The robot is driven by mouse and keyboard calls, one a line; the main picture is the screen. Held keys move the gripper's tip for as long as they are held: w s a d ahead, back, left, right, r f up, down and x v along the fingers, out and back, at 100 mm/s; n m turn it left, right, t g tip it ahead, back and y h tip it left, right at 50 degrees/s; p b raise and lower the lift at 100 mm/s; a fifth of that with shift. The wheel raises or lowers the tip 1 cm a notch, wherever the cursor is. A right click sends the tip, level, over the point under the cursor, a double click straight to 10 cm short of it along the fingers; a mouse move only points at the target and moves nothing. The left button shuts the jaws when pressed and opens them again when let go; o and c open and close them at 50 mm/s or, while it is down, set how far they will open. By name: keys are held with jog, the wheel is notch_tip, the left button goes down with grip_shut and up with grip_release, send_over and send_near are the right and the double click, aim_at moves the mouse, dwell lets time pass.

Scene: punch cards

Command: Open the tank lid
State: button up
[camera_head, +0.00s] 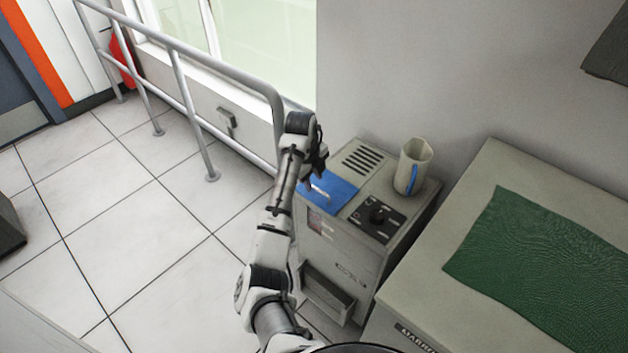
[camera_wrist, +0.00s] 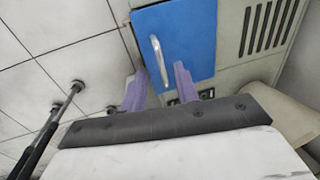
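The tank lid (camera_head: 336,190) is a flat blue panel with a pale bar handle, lying shut on top of a grey machine (camera_head: 335,243). In the wrist view the blue lid (camera_wrist: 188,38) and its metal handle (camera_wrist: 158,60) show ahead of the fingers. My gripper (camera_wrist: 161,80) is open, with its two purple fingers apart. The handle's near end lies in line with the space between the fingertips; I cannot tell whether they touch it. In the head view my gripper (camera_head: 312,180) is above the lid's left side, and my arm partly hides that side.
A cream jug with a blue handle (camera_head: 412,168) stands at the machine's back right. A grey cabinet with a green mat (camera_head: 545,265) is at right. A metal railing (camera_head: 190,105) runs behind my arm.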

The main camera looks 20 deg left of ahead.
jog(key=shift+w+d+f, duration=0.1)
jog(key=shift+w+f, duration=0.05)
jog(key=shift+f, duration=0.55)
jog(key=shift+w+f, duration=0.15)
jog(key=shift+f, duration=0.55)
jog(key=shift+c, duration=0.3)
grip_shut()
